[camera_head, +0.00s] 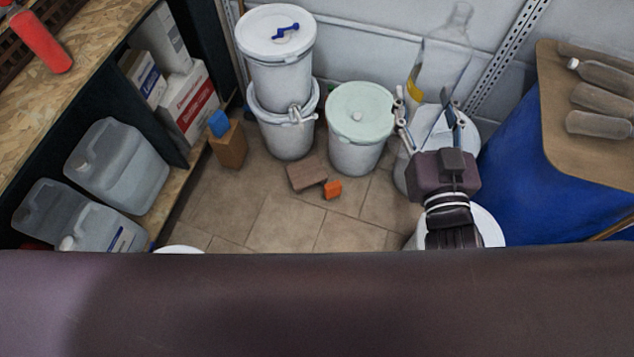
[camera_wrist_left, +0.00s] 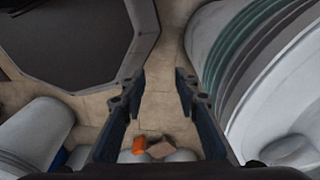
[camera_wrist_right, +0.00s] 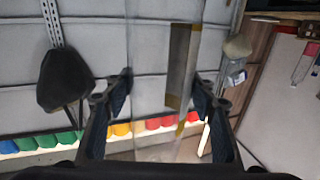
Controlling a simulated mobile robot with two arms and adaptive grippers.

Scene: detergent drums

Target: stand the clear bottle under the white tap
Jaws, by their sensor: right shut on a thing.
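The clear bottle (camera_head: 446,52) is upright or slightly tilted in the head view, above a white drum at the right. My right gripper (camera_head: 428,106) is shut around its lower part. In the right wrist view the see-through bottle (camera_wrist_right: 150,60), with a label strip on it, stands between the fingers of my right gripper (camera_wrist_right: 160,90). A white tap (camera_head: 298,113) seems to stick out at the upper rim of the lower stacked drum. My left gripper (camera_wrist_left: 155,85) is open and empty in its wrist view, and out of the head view.
A green-lidded drum (camera_head: 359,115) stands between the stacked drums and my right gripper. A brown block (camera_head: 306,177) and an orange cube (camera_head: 332,189) lie on the floor in front. Clear canisters (camera_head: 118,165) are at the left. A blue-sided table (camera_head: 530,125) is at the right.

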